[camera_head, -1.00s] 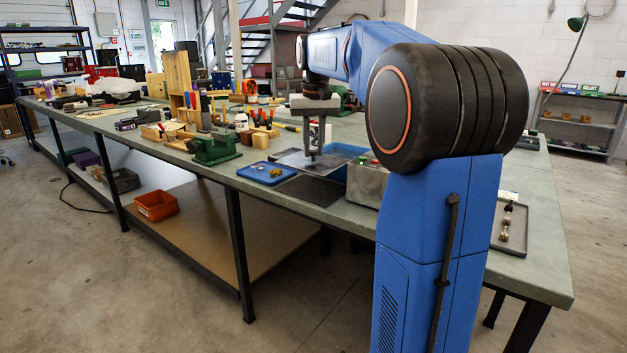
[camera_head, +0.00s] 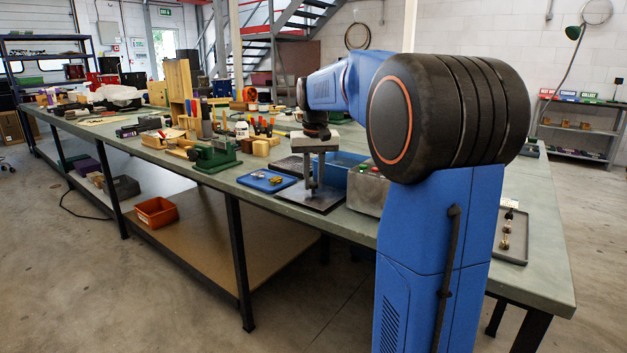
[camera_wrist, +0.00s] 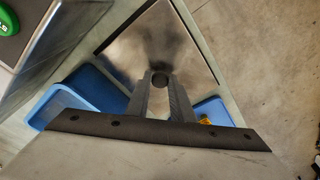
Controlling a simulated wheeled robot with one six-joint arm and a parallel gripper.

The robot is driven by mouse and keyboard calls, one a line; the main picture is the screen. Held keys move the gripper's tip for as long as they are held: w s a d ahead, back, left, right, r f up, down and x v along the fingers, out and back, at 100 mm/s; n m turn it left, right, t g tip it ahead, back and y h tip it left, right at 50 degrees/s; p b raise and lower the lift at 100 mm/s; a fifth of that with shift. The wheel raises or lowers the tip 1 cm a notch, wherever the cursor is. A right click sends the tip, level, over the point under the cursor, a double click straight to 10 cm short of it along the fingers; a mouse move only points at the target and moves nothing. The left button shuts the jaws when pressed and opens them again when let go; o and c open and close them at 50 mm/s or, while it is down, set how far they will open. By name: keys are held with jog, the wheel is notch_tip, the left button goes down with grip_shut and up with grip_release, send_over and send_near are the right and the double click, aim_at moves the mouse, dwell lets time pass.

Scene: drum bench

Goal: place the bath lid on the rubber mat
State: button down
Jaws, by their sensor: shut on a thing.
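The bath lid (camera_wrist: 180,45) is a flat, grey metal plate with a small round knob in its middle. My gripper (camera_wrist: 160,82) is shut on this knob in the wrist view. In the head view my gripper (camera_head: 315,184) points straight down at the lid (camera_head: 298,194), which lies level over the rubber mat's place near the bench's front edge. The dark mat (camera_wrist: 124,27) is nearly all hidden, with only a thin dark border showing around the lid. I cannot tell whether the lid touches it.
The open blue bath (camera_head: 349,160) stands just behind and right. A blue tray (camera_head: 266,180) with small brass parts is close on the left. A grey box (camera_head: 367,190) with buttons stands on the right. A green vise (camera_head: 215,156) is farther left.

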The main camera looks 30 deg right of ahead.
aim_at(314, 196)
jog(key=shift+f, duration=0.15)
jog(key=c, duration=1.5)
grip_release()
jog(key=shift+c, duration=0.2)
notch_tip(314, 196, up, 12)
jog(key=s, duration=0.2)
jog(key=s+a+f+n+t, duration=0.1)
jog(key=s+a+f, duration=0.3)
jog(key=s+a, duration=0.3)
jog(key=s+a+f+n+t, duration=0.1)
jog(key=s+a+f+n, duration=0.1)
jog(key=s+a+f, duration=0.5)
jog(key=s+a+f+n, duration=0.1)
jog(key=s+a+f, duration=0.2)
jog(key=s+f, duration=0.4)
jog(key=s+a+f+n+t, duration=0.1)
jog(key=s+a+f, duration=0.1)
jog(key=s+f, duration=0.5)
jog(key=shift+s+a+f+y, duration=0.4)
jog(key=shift+s, duration=0.8)
